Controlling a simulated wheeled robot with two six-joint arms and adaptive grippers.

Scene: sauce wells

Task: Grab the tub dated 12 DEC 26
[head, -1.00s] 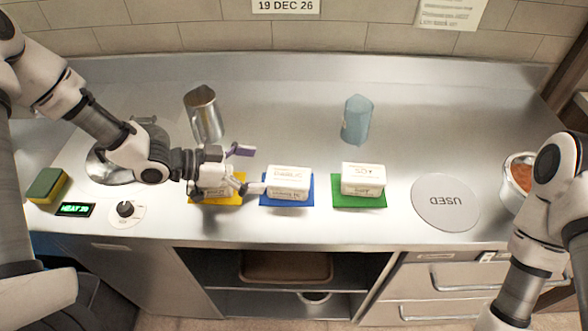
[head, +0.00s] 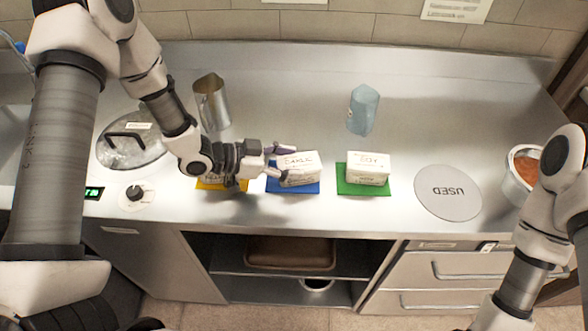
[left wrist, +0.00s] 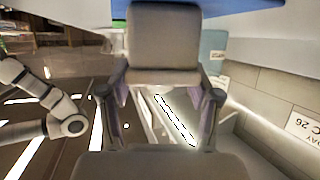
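Three white tubs stand in a row on coloured mats. The middle tub (head: 300,169) is on the blue mat (head: 300,190) and looks slightly turned on it. The right tub (head: 368,168) is on the green mat (head: 352,191). The left tub, on the yellow mat (head: 212,186), is mostly hidden by my left gripper. The dates on the tubs are too small to read. My left gripper (head: 279,162) is open, its fingertips at the middle tub's left end; I cannot tell whether they touch it. Its spread fingers also show in the left wrist view (left wrist: 160,105). My right gripper is out of view.
A metal jug (head: 212,103) and a blue-grey jug (head: 363,112) stand behind the tubs. A round grey "USED" disc (head: 447,192) lies at right, near a pot of red sauce (head: 524,172). A lidded well (head: 132,145) and a knob (head: 135,193) are at left.

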